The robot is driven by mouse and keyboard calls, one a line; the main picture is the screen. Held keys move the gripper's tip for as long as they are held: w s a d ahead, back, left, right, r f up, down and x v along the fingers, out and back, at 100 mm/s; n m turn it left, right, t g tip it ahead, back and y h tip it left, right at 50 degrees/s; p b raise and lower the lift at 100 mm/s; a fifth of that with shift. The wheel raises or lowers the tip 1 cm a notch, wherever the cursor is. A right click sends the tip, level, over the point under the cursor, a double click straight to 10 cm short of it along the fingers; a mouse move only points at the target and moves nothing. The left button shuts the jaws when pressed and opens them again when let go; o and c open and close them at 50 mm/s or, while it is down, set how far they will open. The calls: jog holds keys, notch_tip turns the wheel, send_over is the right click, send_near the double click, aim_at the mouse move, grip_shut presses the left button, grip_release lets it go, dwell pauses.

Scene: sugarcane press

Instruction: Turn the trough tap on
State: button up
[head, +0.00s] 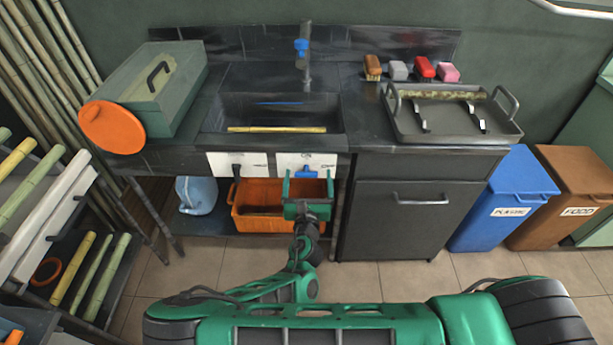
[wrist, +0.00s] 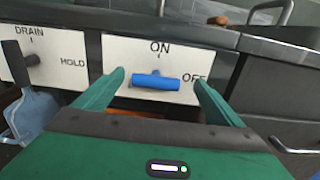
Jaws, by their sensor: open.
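The trough tap's blue lever (wrist: 156,82) sits on a white panel (wrist: 190,62) marked ON at the top and OFF at the right. In the wrist view the lever lies about level, with its right end towards OFF. It also shows on the trough's front in the head view (head: 310,172). My gripper (wrist: 159,78) is open and empty. Its green fingers stand left and right of the lever, with a gap on both sides. In the head view my gripper (head: 308,175) is in front of the right panel. The trough (head: 222,112) has a spout with a blue top (head: 301,47) behind it.
Left of the tap is a DRAIN/HOLD panel (wrist: 60,62) with a dark lever (wrist: 30,60). An orange crate (head: 262,196) stands below. A yellow cane (head: 275,129) lies in the trough. A dark cabinet (head: 400,215) is close on the right.

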jog(key=shift+s+a, duration=0.1)
jog(key=shift+a, duration=0.2)
jog(key=c, duration=1)
jog(key=m, duration=1.2)
jog(key=shift+f+m, duration=0.2)
jog(key=shift+m, duration=0.1)
jog(key=shift+s, duration=0.1)
jog(key=o, duration=1)
jog(key=shift+d, duration=0.1)
jog(key=shift+r, duration=0.1)
